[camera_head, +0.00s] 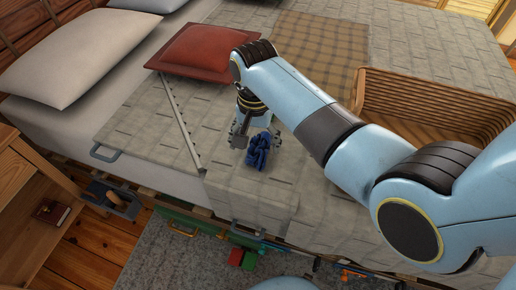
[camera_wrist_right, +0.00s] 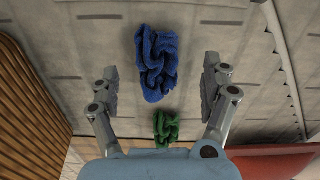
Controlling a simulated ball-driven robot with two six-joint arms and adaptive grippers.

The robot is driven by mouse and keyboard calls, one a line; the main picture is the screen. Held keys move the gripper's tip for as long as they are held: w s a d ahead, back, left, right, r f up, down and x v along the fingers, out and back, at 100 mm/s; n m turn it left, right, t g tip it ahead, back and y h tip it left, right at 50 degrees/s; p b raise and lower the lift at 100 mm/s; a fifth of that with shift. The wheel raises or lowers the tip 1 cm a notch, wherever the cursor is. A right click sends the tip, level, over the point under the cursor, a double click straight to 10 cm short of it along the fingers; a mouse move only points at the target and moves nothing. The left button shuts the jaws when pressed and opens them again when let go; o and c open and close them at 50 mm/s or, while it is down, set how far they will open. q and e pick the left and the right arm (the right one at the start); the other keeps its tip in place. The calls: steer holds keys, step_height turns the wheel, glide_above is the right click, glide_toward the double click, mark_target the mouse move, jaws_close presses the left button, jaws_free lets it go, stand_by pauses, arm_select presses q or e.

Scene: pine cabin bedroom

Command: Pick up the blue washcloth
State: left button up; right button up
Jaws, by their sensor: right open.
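The blue washcloth (camera_head: 257,152) lies crumpled on the grey quilted bedspread, close to the bed's near edge. In the right wrist view the blue washcloth (camera_wrist_right: 157,63) is near the top centre, between and slightly beyond the fingers. My right gripper (camera_head: 258,135) is over the bed just behind the cloth in the head view. In the right wrist view my right gripper (camera_wrist_right: 160,80) is open and empty, one finger on each side. A green cloth (camera_wrist_right: 166,127) lies close to the blue one, nearer the gripper base; the head view hides it. My left gripper is not in view.
A wicker basket (camera_head: 430,105) stands on the bed at right, behind my right arm. A red cushion (camera_head: 200,50) lies behind the gripper. A thin pale strip (camera_head: 180,120) lies to the left. Bare bedspread surrounds the cloths. The bed edge drops towards a rug (camera_head: 185,265).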

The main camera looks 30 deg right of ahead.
mark_target(257, 150)
steer(key=f, duration=0.1)
steer(key=f+b, duration=0.1)
steer(key=f, duration=0.3)
steer(key=shift+w+d+b, duration=0.1)
steer(key=shift+d+b, duration=0.15)
steer(key=shift+b, duration=0.05)
steer(key=shift+r, duration=0.1)
steer(key=shift+c, duration=1.1)
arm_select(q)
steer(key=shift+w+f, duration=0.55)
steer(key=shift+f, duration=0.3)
arm_select(e)
steer(key=c, duration=0.6)
